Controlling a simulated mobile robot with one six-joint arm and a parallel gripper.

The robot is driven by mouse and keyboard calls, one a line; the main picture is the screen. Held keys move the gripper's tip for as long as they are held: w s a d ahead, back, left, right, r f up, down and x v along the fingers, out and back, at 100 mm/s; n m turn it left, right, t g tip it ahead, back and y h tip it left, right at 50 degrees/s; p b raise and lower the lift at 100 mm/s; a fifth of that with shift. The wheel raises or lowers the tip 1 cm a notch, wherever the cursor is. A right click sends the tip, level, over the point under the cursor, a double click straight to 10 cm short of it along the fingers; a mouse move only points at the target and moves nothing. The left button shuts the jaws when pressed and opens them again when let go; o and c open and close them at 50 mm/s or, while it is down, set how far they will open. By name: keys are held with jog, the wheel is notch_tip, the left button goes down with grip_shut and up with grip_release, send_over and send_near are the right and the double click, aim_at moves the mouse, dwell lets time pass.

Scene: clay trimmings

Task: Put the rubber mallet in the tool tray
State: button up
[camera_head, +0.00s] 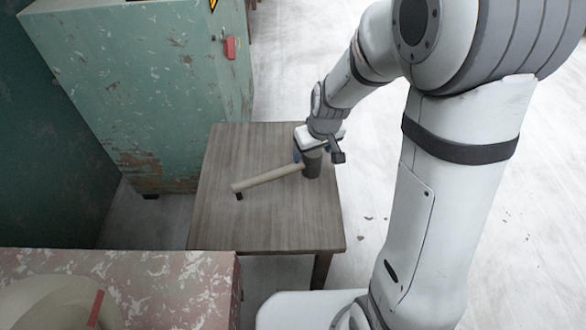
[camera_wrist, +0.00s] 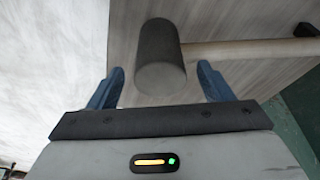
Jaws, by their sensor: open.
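The rubber mallet lies on a small wooden table (camera_head: 250,222). Its pale wooden handle (camera_head: 268,178) points left and ends in a black tip. Its dark grey head (camera_head: 313,165) is at the table's right side, under my gripper (camera_head: 318,155). In the wrist view the mallet's head (camera_wrist: 160,60) lies between the two blue fingertips of my gripper (camera_wrist: 160,85), with gaps on both sides. The handle (camera_wrist: 250,48) runs off to the right there. The gripper is open and holds nothing. I see no tool tray in either view.
A worn green cabinet (camera_head: 150,90) with a red handle stands behind the table. A chipped pinkish surface (camera_head: 180,285) at lower left bears a pale rounded object (camera_head: 60,305) with a red stripe. The pale floor (camera_head: 520,220) on the right is mostly clear, with small scraps.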

jog(key=shift+r, duration=0.1)
grip_shut()
dwell(0.7)
